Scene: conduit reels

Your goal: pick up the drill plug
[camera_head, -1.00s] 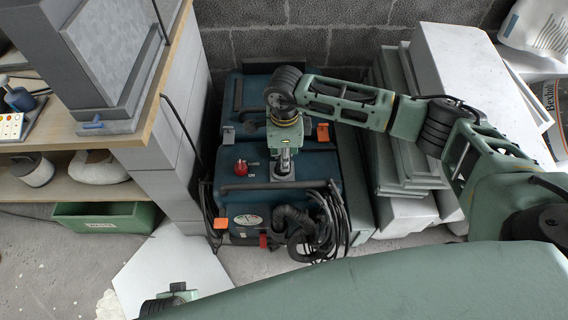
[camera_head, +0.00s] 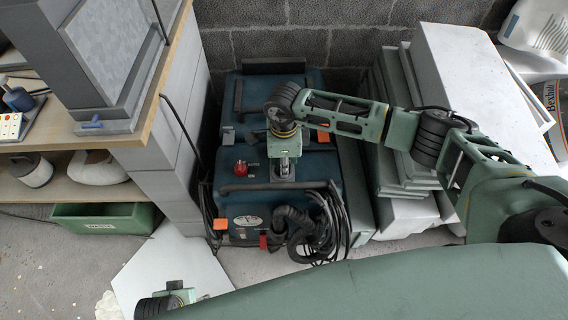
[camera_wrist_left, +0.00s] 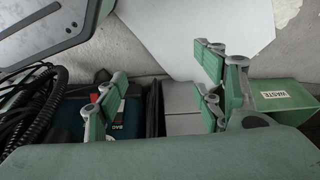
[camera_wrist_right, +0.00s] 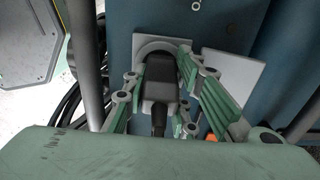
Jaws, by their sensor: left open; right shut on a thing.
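The drill plug (camera_wrist_right: 160,88) is a black block with a dark cable in the right wrist view. It sits against a light round-edged socket plate (camera_wrist_right: 150,44) on the blue machine (camera_wrist_right: 118,22). My right gripper (camera_wrist_right: 162,72) has its green fingers shut on the plug's two sides. In the head view this gripper (camera_head: 284,172) points down onto the machine's top (camera_head: 325,165), and the plug is hard to make out there. My left gripper (camera_wrist_left: 160,85) is open and empty, with its fingers wide apart in the left wrist view.
A red knob (camera_head: 241,168), a black handle bar and a coiled hose (camera_head: 297,225) are on the machine close to my right gripper. Grey blocks (camera_head: 180,175) and shelves stand at left, stacked slabs (camera_head: 400,160) at right. A green waste bin (camera_head: 100,217) is at lower left.

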